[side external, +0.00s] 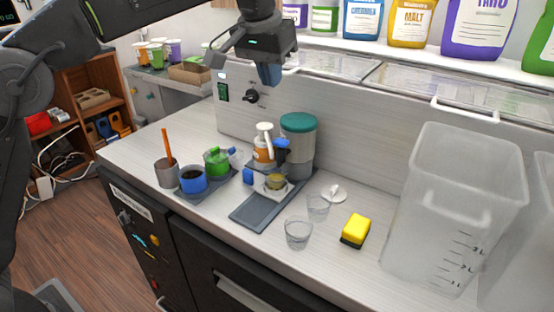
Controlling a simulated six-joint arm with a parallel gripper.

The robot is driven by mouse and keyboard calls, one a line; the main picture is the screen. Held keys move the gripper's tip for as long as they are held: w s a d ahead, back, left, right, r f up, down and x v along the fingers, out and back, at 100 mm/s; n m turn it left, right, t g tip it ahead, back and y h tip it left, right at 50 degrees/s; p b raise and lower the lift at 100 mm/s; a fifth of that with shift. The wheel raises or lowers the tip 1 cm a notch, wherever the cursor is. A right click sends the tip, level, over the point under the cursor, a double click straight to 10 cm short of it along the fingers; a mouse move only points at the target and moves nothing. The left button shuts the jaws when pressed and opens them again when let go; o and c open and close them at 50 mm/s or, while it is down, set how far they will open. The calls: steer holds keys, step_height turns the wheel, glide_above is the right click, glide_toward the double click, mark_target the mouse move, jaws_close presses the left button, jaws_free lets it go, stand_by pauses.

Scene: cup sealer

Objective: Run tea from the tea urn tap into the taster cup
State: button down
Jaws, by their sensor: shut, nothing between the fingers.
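The tea urn (299,155) is a grey cylinder with a teal lid, standing towards the back of the counter. Its tap (282,150) is dark with a blue handle and faces front left. Below the tap, a small cup (275,182) with olive-yellow contents sits on a white base; it looks like the taster cup, but I cannot tell for sure. My gripper (269,76) is shut and empty, high above the counter and up and left of the urn. It touches none of these things.
A grey mat (262,214) lies under the cup. Clear cups (298,235), a yellow sponge (355,230) and a large clear bin (440,220) are to the right. A blue cup (193,180), a green pot (216,162) and a white-topped orange bottle (264,150) stand left of the urn.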

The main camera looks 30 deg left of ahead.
mark_target(281, 141)
steer(key=shift+r, duration=0.25)
steer(key=x, duration=0.8)
steer(key=s+x, duration=0.1)
steer(key=x, duration=0.4)
steer(key=shift+f, duration=0.6)
steer(key=shift+f, duration=0.1)
